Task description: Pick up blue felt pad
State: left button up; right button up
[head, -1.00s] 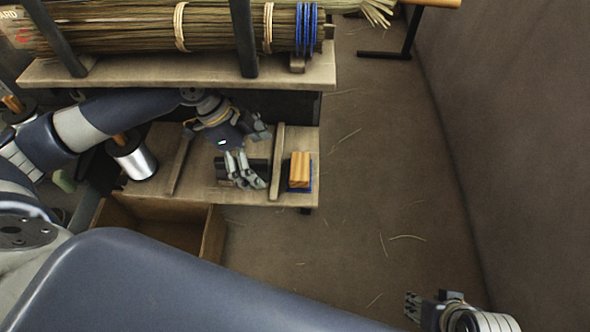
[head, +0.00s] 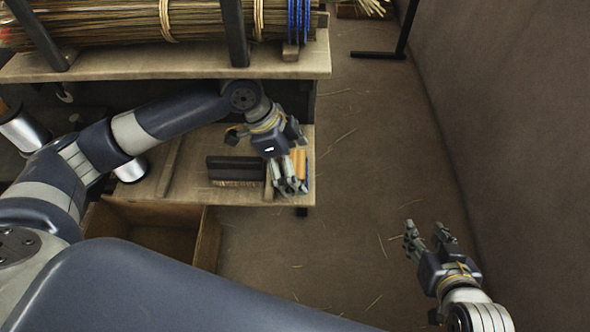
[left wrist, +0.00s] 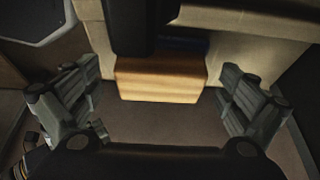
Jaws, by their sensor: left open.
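The blue felt pad (head: 308,172) shows as a thin blue edge at the right end of the low wooden shelf. It is under or against a light wooden block (head: 300,160), partly hidden by my left gripper. In the left wrist view the wooden block (left wrist: 160,80) lies between the spread fingers, with a dark blue strip (left wrist: 183,44) behind it. My left gripper (head: 289,182) is open over the block; its fingers also show in the left wrist view (left wrist: 162,105). I cannot tell if they touch it. My right gripper (head: 428,232) is open and empty over the floor.
Above is a bench (head: 180,65) with a straw bundle (head: 110,22). Floor at right is clear.

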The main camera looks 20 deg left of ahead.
pick_arm(q)
jog(key=shift+d+f, duration=0.1)
jog(key=shift+f, duration=0.05)
jog(key=shift+c, duration=0.3)
jog(key=c, duration=1.1)
